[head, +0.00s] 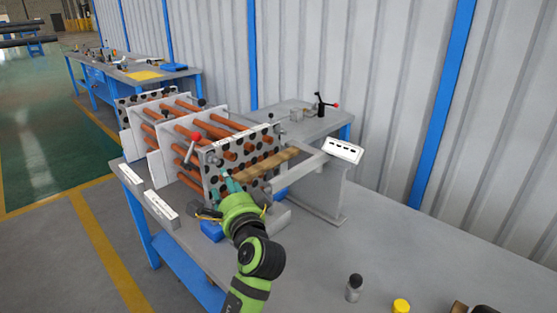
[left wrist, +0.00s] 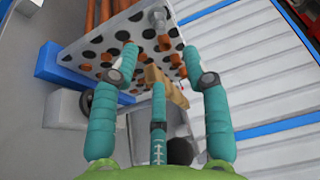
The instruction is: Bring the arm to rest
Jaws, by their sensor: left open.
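The tube bundle stands on the workbench in the head view, with orange tubes (head: 192,107) running through upright pale plates. Its near end plate (head: 212,172) has many dark holes, and the same plate shows in the left wrist view (left wrist: 92,52). My left gripper (head: 231,181) is in front of that plate with its teal fingers pointing at it. In the left wrist view the fingers (left wrist: 158,62) are spread apart, with nothing seen held between them. A tan wavy bar (head: 266,165) lies just beyond the fingers; whether they touch it I cannot tell. My right gripper is not in view.
A grey support frame with a white label box (head: 343,150) stands right of the bundle. A blue block (head: 211,231) lies beside my wrist. A small dark-topped bottle (head: 354,287) and yellow cap (head: 401,306) stand at the front; the bench's right side is mostly clear.

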